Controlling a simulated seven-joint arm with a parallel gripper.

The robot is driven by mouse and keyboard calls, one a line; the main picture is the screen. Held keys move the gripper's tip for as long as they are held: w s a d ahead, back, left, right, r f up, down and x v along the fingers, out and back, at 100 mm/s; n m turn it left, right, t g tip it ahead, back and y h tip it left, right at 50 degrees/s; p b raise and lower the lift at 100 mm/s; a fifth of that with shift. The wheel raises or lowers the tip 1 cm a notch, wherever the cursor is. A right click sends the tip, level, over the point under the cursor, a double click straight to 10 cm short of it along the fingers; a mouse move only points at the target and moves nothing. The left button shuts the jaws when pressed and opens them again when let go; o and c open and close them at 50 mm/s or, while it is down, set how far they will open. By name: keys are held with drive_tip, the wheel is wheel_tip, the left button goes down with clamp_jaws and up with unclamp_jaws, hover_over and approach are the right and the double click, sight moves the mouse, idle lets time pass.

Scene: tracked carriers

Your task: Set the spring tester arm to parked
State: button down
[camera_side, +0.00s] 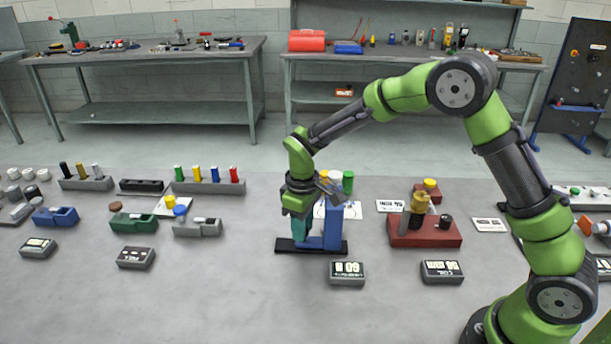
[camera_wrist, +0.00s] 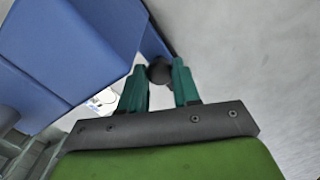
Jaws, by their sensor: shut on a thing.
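A blue upright device (camera_side: 333,226), which looks like the spring tester, stands on a black base plate (camera_side: 285,246) in the middle of the bench. My gripper (camera_side: 300,230) points down at the left side of the blue device, just above the base. In the wrist view my gripper (camera_wrist: 160,82) has its teal fingers on either side of a dark round knob (camera_wrist: 159,69) and is shut on it. The knob sits by a blue arm (camera_wrist: 153,42) beside the large blue body (camera_wrist: 75,45). In the side view the fingers hide the knob and most of the arm.
A grey display box (camera_side: 347,273) lies in front of the device, with another (camera_side: 441,272) to its right. A red block (camera_side: 425,232) with posts stands to the right. Green and blue holders (camera_side: 133,221) stand left. The front bench is mostly clear.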

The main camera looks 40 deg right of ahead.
drive_tip(key=w+a, duration=0.7)
drive_tip(key=shift+w+a+r, duration=0.1)
drive_tip(key=shift+w+a, duration=0.05)
drive_tip(key=shift+w, duration=0.05)
drive_tip(key=c, duration=0.8)
unclamp_jaws()
wheel_tip(320, 180, up, 17)
